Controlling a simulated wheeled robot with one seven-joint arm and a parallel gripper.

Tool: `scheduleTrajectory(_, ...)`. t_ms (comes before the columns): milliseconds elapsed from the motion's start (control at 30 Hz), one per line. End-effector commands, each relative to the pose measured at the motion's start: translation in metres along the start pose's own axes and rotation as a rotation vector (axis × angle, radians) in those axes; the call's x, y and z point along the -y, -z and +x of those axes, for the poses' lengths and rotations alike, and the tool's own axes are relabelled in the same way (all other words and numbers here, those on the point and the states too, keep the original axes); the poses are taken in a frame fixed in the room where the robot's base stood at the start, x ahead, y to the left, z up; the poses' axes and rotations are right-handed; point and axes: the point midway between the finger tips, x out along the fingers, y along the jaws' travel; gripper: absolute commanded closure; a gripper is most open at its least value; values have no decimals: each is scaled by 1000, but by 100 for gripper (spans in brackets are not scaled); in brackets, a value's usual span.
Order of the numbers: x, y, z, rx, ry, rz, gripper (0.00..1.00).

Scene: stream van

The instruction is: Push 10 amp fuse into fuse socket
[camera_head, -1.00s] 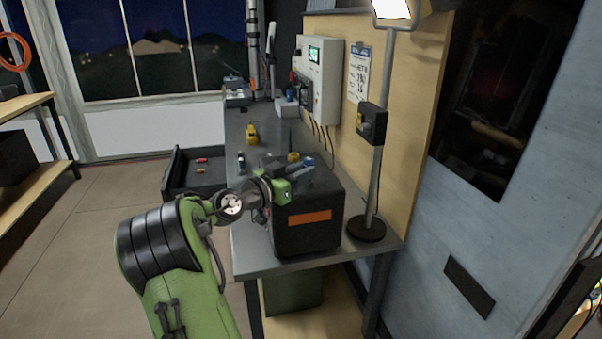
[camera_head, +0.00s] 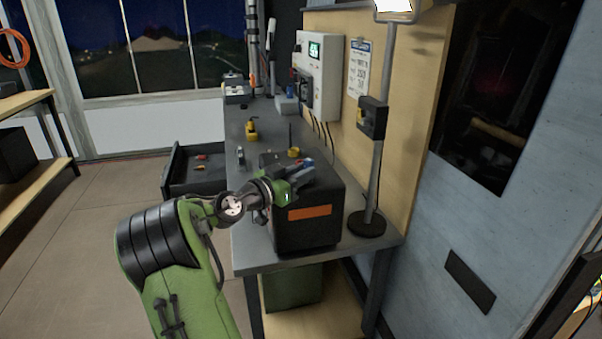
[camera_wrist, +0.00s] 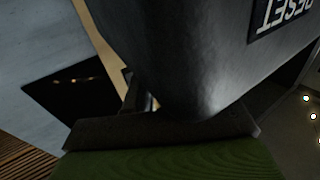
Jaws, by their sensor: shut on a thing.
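My gripper (camera_head: 304,170) reaches over the top of a black box (camera_head: 321,235) with an orange label on the bench. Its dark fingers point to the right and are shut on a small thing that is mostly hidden. Small red and blue patches show at the fingertips; I cannot tell which of them is the 10 amp fuse. I cannot make out the fuse socket. The wrist view shows a dark rounded body (camera_wrist: 185,60) with a RESET label very close, above a dark edge and my green gripper body. The fingertips cannot be made out there.
An open drawer (camera_head: 176,190) holds small red and orange pieces. A yellow-and-black item (camera_head: 251,131) lies on the bench (camera_head: 236,175), and a yellow ring-like piece (camera_head: 293,152) is behind my gripper. A lamp post (camera_head: 376,185) stands right of the box. A white panel (camera_head: 327,90) is behind.

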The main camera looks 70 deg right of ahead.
Motion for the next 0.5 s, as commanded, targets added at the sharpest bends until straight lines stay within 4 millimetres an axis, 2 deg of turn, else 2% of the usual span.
scheduleTrajectory(267, 0, -5, 0, 14, -1, -7, 100)
scheduleTrajectory(500, 0, 7, 0, 13, 0, -6, 100)
